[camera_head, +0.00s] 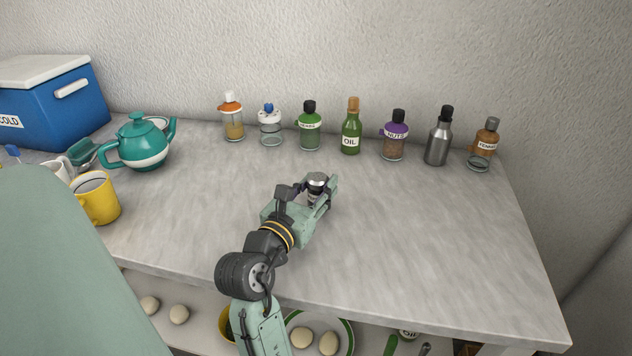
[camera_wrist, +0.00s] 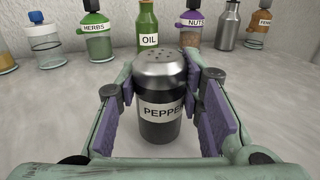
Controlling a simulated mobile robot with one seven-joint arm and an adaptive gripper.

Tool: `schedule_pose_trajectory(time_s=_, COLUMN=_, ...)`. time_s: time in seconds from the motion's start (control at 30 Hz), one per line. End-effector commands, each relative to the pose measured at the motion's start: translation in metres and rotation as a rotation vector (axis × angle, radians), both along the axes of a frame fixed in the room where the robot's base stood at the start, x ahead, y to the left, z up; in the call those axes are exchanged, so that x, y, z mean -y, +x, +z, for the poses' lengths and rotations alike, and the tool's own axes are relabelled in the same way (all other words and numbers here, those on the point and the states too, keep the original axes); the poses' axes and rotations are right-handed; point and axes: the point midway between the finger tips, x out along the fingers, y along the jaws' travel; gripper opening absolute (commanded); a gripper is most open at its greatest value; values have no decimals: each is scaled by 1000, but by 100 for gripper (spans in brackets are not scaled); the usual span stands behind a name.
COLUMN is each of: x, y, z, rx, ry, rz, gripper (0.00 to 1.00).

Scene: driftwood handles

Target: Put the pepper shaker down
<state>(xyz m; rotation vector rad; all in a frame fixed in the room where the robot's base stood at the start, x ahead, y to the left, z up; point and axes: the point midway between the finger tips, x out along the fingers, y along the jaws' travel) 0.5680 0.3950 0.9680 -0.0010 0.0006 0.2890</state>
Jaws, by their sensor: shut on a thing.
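The pepper shaker (camera_head: 316,182) has a dark body, a silver perforated cap and a white label reading PEPPER. It is upright between the fingers of my gripper (camera_head: 318,188), over the middle of the grey counter (camera_head: 400,235). In the wrist view the shaker (camera_wrist: 160,100) stands between the purple pads of my gripper (camera_wrist: 160,88), which is shut on it. Its base is partly hidden by the fingers in the head view, and I cannot tell whether it touches the counter.
Along the wall stand several bottles, including the herbs jar (camera_head: 310,130), oil bottle (camera_head: 351,135), nuts jar (camera_head: 394,140) and metal bottle (camera_head: 438,140). A teal teapot (camera_head: 140,150), yellow mug (camera_head: 97,200) and blue cooler (camera_head: 55,110) are left. The counter's right is bare.

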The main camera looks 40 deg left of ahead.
Motion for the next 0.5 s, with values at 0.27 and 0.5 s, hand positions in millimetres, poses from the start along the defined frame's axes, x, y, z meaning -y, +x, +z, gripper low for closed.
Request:
schedule_pose_trajectory(time_s=0.27, x=4, y=-3, z=-6, rx=3, ry=2, rz=1, gripper=3)
schedule_pose_trajectory(time_s=0.5, x=4, y=-3, z=-8, rx=2, ry=2, rz=0, gripper=37)
